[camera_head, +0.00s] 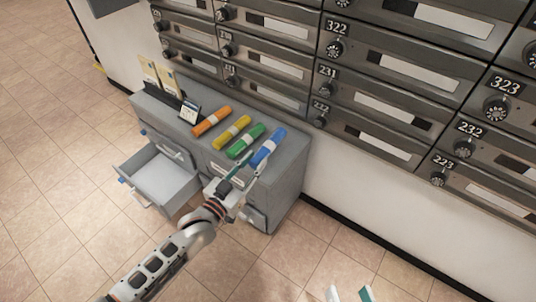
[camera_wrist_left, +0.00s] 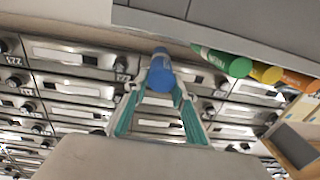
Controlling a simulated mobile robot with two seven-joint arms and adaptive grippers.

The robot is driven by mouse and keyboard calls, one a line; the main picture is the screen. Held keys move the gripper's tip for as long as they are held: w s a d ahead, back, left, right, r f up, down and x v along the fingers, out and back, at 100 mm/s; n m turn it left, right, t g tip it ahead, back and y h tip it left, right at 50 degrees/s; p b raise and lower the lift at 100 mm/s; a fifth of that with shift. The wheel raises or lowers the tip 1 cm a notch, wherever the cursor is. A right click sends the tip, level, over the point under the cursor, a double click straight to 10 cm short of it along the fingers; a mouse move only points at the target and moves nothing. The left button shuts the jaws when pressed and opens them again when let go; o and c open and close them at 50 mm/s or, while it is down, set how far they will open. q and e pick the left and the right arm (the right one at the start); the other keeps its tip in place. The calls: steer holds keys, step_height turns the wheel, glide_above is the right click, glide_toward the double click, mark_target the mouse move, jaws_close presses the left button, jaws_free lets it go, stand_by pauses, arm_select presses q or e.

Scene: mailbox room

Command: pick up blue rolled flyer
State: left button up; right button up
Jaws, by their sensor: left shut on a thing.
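The blue rolled flyer (camera_head: 268,147) is at the right end of a row of rolled flyers over the grey cabinet top, tilted like the others. My left gripper (camera_head: 250,168) reaches it from the front and is shut on its near end. In the left wrist view the blue flyer (camera_wrist_left: 160,72) shows end-on between the two teal fingers of the left gripper (camera_wrist_left: 160,88). I cannot tell whether it is clear of the cabinet top. My right gripper (camera_head: 350,294) shows only its fingertips at the bottom edge, apart and empty.
Green (camera_head: 246,141), yellow (camera_head: 231,132) and orange (camera_head: 212,121) rolled flyers lie to the left of the blue one. A drawer (camera_head: 160,180) stands open at the cabinet's front left. Mailboxes (camera_head: 370,95) line the wall behind. A small card stand (camera_head: 189,111) is at the left.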

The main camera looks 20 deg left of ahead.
arm_select(q)
steer(key=shift+s+a+r, duration=0.1)
steer(key=shift+s+r, duration=0.05)
steer(key=shift+s, duration=0.25)
steer(key=p+v, duration=0.2)
steer(key=v, duration=0.5)
arm_select(e)
steer(key=shift+t, duration=0.5)
steer(key=r, duration=0.1)
steer(key=w+r, duration=0.1)
steer(key=r, duration=0.3)
steer(key=shift+w, duration=0.25)
arm_select(q)
steer(key=shift+s, duration=0.1)
